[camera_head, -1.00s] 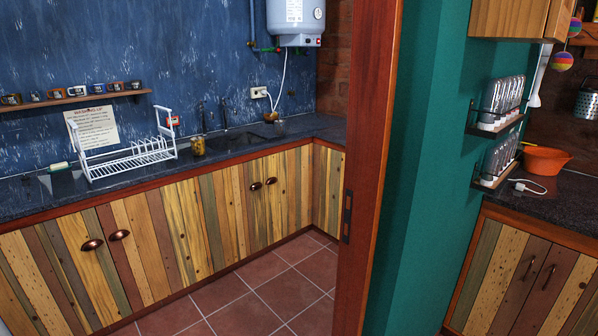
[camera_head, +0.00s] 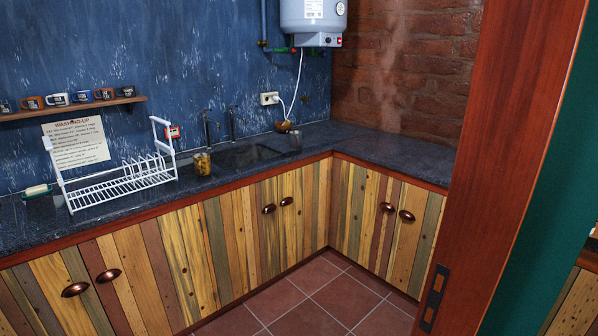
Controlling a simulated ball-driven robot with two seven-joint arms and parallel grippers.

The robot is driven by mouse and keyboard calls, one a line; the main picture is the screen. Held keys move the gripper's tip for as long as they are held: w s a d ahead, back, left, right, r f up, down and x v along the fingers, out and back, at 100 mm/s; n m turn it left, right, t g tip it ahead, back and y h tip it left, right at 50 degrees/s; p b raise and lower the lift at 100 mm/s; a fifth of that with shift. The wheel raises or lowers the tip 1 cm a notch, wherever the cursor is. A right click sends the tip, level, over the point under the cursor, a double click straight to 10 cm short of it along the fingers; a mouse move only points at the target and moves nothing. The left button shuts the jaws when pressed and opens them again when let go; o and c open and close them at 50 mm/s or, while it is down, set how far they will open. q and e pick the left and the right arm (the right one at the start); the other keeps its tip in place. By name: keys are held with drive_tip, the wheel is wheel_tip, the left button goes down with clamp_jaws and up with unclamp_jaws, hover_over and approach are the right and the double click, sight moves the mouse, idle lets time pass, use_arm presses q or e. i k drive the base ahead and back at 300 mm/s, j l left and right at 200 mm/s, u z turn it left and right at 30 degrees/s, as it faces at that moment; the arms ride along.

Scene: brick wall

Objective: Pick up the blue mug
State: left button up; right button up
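Several small mugs stand in a row on a wooden wall shelf (camera_head: 70,109) at the left of the head view. The leftmost mug (camera_head: 5,107) is dark and cut by the picture edge. Neither of my grippers is in view.
A dark counter (camera_head: 225,182) with a white dish rack (camera_head: 125,185), a jar (camera_head: 202,164) and a sink runs below the shelf. A wooden door frame (camera_head: 500,150) stands close on the right. Tiled floor (camera_head: 345,300) is free before the cabinets.

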sight(295, 136)
drive_tip(key=i+j, duration=0.25)
drive_tip(key=j, duration=0.15)
drive_tip(key=i+j, duration=0.25)
drive_tip(key=j, duration=0.2)
drive_tip(key=i+j, duration=0.25)
drive_tip(key=j, duration=0.15)
drive_tip(key=i+j, duration=0.25)
drive_tip(key=j, duration=0.15)
